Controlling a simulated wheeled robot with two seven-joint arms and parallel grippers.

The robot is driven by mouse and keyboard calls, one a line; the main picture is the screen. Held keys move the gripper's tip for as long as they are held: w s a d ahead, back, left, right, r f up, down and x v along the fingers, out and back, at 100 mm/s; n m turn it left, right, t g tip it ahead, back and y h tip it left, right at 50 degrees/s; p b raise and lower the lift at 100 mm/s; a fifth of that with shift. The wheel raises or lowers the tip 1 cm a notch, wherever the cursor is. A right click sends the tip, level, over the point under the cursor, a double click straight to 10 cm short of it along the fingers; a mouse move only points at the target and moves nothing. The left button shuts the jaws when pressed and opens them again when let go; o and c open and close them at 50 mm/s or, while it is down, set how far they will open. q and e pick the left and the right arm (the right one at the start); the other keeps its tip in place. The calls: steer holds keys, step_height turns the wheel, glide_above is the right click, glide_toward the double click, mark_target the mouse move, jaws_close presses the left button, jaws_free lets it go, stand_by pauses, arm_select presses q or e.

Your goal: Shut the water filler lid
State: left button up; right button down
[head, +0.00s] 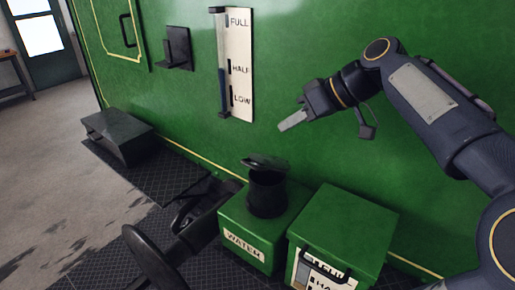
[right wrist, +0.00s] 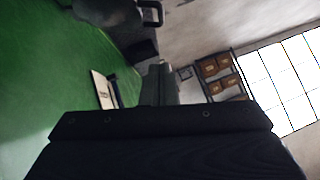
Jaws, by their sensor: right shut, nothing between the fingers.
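The water filler is a short black cylinder (head: 267,195) on top of a green box labelled WATER (head: 243,246) in the head view. Its black lid (head: 266,162) stands raised and tilted above the rim, with a dark gap beneath it. My right gripper (head: 292,122) is shut and empty, above and a little right of the lid, clear of it and in front of the green wall. Its grey fingers (right wrist: 160,84) also show in the right wrist view, where I cannot make out the filler or lid. My left gripper is not in view.
A second green box with a black handle (head: 342,230) stands right of the filler box. A black handwheel (head: 152,255) is at the lower left. A level gauge (head: 238,65) is on the green wall. A black step box (head: 118,135) stands farther left.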

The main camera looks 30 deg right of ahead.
mark_target(246, 161)
steer(key=p+x, duration=0.1)
steer(key=x, duration=0.6)
steer(key=shift+w+a+f, duration=0.15)
steer(key=shift+w+a, duration=0.05)
steer(key=shift+a, duration=0.15)
steer(key=f, duration=0.2)
steer(key=a+f, duration=0.1)
steer(key=f, duration=0.1)
steer(key=shift+w+a+p, duration=0.15)
steer(key=shift+a+p, duration=0.1)
steer(key=shift+p, duration=0.1)
steer(key=shift+f, duration=0.1)
step_height(246, 161, down, 8)
steer(key=s+a+n+t+h+b, duration=0.1)
steer(key=a+h+b, duration=0.2)
steer(key=b, duration=0.7)
steer(key=shift+s+n, duration=0.3)
steer(key=shift+n, duration=0.1)
